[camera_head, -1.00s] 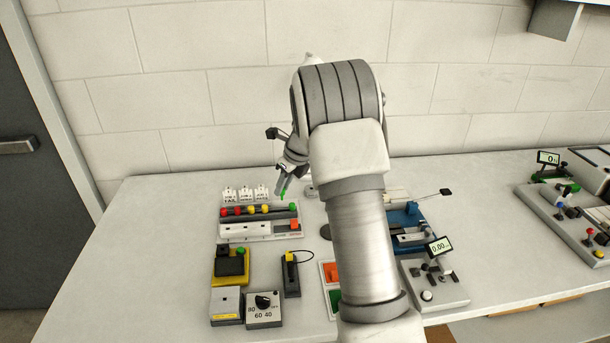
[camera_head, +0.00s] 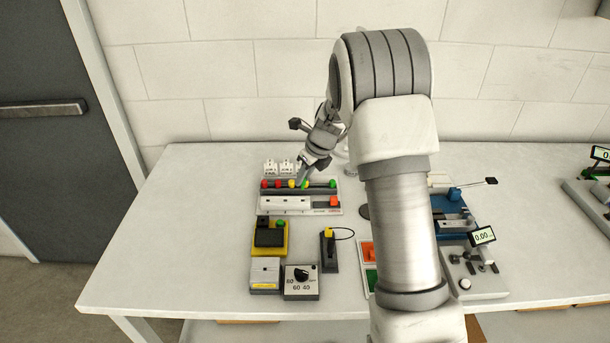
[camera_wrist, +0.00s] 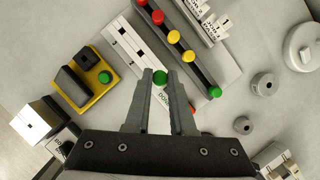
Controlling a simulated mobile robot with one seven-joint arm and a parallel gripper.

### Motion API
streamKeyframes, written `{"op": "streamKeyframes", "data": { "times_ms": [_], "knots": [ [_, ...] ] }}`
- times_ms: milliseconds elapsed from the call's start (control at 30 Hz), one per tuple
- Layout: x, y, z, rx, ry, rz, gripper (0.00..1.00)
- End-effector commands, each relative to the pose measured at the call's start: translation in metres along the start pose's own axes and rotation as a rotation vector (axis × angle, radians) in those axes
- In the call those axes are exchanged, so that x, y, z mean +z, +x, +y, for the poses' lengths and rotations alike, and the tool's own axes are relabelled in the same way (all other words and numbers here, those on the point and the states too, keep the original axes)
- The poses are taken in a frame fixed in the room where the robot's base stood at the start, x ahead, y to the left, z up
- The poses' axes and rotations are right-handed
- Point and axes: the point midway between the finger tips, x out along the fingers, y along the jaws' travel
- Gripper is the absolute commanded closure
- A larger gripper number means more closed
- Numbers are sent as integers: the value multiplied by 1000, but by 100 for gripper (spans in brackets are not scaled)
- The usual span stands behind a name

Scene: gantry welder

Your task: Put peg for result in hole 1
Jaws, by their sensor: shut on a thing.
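My gripper (camera_head: 304,181) is shut on a green peg (camera_wrist: 160,77), whose round top shows between the fingertips in the wrist view. It is over the peg board, between the dark peg rack (camera_wrist: 203,78) and the white strip with dark slots (camera_head: 284,204). The rack holds red pegs (camera_wrist: 157,17), yellow pegs (camera_wrist: 189,56) and another green peg (camera_wrist: 214,91) at its end. Small numbers are printed beside the strip's slots (camera_wrist: 128,43). The held peg's lower end is hidden, so I cannot tell its height above the board.
White labelled blocks (camera_head: 285,167) stand behind the rack. An orange-red block (camera_head: 333,201) is at the board's right end. A yellow-based device (camera_head: 269,238) and a dial box (camera_head: 302,282) lie in front. The table's left side (camera_head: 190,215) is clear.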

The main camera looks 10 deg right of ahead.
Motion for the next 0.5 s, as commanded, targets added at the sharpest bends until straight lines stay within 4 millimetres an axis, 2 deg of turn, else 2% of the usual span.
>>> {"op": "streamKeyframes", "data": {
  "times_ms": [200,500],
  "knots": [
    [-8,18,0,0,0,0,100],
    [-13,32,0,1,1,0,100]
  ]
}}
